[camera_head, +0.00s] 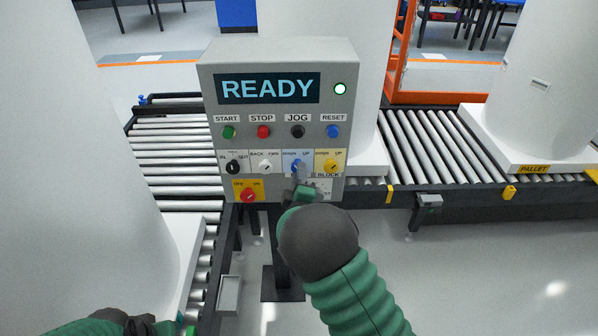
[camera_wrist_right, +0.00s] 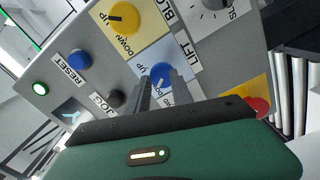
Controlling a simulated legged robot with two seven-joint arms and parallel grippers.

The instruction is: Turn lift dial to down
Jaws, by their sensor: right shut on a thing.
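The blue lift dial (camera_head: 295,167) sits on the grey control box (camera_head: 278,105), on a light blue plate marked DOWN at left and UP at right. It also shows in the right wrist view (camera_wrist_right: 161,72), beside the word LIFT. My right gripper (camera_head: 299,174) reaches up from below, and its two grey fingers (camera_wrist_right: 161,88) are shut on the blue dial's sides. The fingers partly cover the dial, so I cannot tell its pointer's setting. Part of my left arm shows at the bottom left of the head view; its fingertips cannot be made out.
The box screen (camera_head: 268,88) reads READY and its lamp (camera_head: 340,88) is lit. A yellow dial (camera_head: 329,166), a white dial (camera_head: 265,167), a black dial (camera_head: 233,167) and a red dial (camera_head: 247,195) sit close by. Roller conveyors (camera_head: 430,140) and large white tanks stand around.

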